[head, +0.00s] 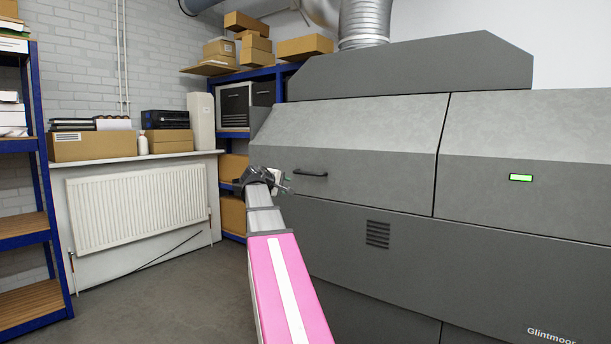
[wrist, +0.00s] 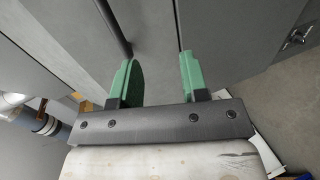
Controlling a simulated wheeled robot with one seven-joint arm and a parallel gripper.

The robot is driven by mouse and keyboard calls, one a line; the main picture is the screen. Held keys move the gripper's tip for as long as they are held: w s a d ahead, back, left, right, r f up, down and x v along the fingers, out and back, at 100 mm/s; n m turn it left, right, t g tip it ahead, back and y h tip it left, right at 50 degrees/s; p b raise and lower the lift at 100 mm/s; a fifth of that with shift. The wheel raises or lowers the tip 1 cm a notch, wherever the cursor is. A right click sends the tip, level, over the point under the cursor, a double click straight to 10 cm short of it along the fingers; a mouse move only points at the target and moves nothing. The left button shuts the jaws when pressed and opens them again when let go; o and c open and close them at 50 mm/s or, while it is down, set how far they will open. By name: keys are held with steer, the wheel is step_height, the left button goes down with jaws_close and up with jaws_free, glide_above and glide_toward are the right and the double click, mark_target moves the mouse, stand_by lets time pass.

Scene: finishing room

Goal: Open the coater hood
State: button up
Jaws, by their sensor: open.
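The coater hood (head: 350,130) is the grey upper left panel of the large machine and looks closed in the head view. Its dark bar handle (head: 310,174) is near the lower left edge. The handle also shows as a dark rod (wrist: 114,28) at the top of the wrist view. My gripper (head: 287,183) is just left of the handle in the head view. In the wrist view its green fingers (wrist: 157,70) are apart with nothing between them. The rod's end is just beyond the left fingertip, not in the gap. Contact cannot be told.
A fixed-looking panel with a green display (head: 521,178) adjoins the hood on the right. Blue shelving with boxes (head: 232,166) stands behind my gripper, and a radiator (head: 138,205) is on the left. The floor (head: 170,290) at left is clear.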

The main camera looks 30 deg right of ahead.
steer(key=h, duration=0.1)
glide_toward(304, 173)
steer(key=x, duration=1)
steer(key=shift+w+d, duration=0.1)
steer(key=shift+d, duration=0.3)
steer(key=shift+a, duration=0.1)
jaws_close()
